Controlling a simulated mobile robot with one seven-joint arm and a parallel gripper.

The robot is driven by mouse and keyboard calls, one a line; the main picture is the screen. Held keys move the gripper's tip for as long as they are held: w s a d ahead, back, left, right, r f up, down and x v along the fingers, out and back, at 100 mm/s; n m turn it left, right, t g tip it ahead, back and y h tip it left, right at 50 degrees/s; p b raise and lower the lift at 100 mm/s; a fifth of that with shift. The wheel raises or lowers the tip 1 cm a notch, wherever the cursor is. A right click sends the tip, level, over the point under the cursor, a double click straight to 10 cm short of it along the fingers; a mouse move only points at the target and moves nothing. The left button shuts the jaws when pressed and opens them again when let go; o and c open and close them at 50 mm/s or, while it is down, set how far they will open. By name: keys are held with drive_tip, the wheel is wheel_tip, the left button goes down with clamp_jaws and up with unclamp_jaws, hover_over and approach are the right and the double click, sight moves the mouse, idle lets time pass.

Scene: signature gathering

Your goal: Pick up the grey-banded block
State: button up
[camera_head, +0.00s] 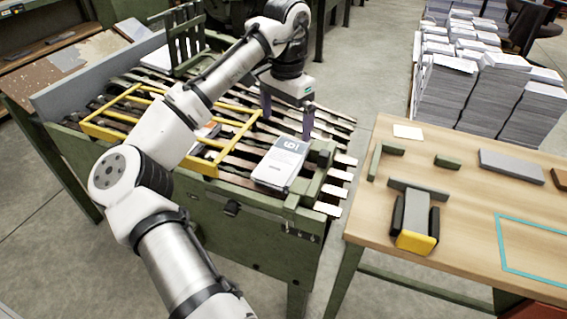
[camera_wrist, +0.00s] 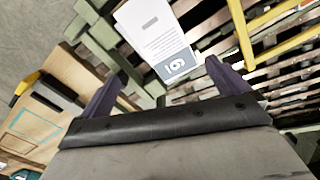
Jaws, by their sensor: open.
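The grey-banded block (camera_head: 274,172) is white, with a grey band bearing a large numeral at one end. It lies flat on the slatted bed of the green machine, near its right end. In the wrist view the block (camera_wrist: 152,32) is at the top centre, its grey band nearest my gripper. My gripper (camera_head: 287,116) is open and empty, above the slats just behind the block. The wrist view shows both dark fingers (camera_wrist: 162,76) spread apart, with the banded end beyond and between them. The fingers appear clear of the block.
A yellow frame (camera_head: 127,138) lies across the slats to the left. Green rails (camera_head: 318,172) stand close to the block's right side. A wooden table (camera_head: 460,225) at right carries a grey slab (camera_head: 510,163) and a yellow-ended fixture (camera_head: 416,241). Paper stacks (camera_head: 455,95) stand behind.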

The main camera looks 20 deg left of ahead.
hover_over(284, 158)
drive_tip(key=f, duration=0.6)
drive_tip(key=shift+w+d+f, duration=0.1)
drive_tip(key=shift+w+d, duration=0.05)
drive_tip(key=shift+w, duration=0.05)
drive_tip(key=f, duration=0.5)
drive_tip(key=shift+s+a+f+b, duration=0.1)
drive_tip(key=shift+s+a+b, duration=0.1)
drive_tip(key=shift+b, duration=0.15)
drive_tip(key=c, duration=0.9)
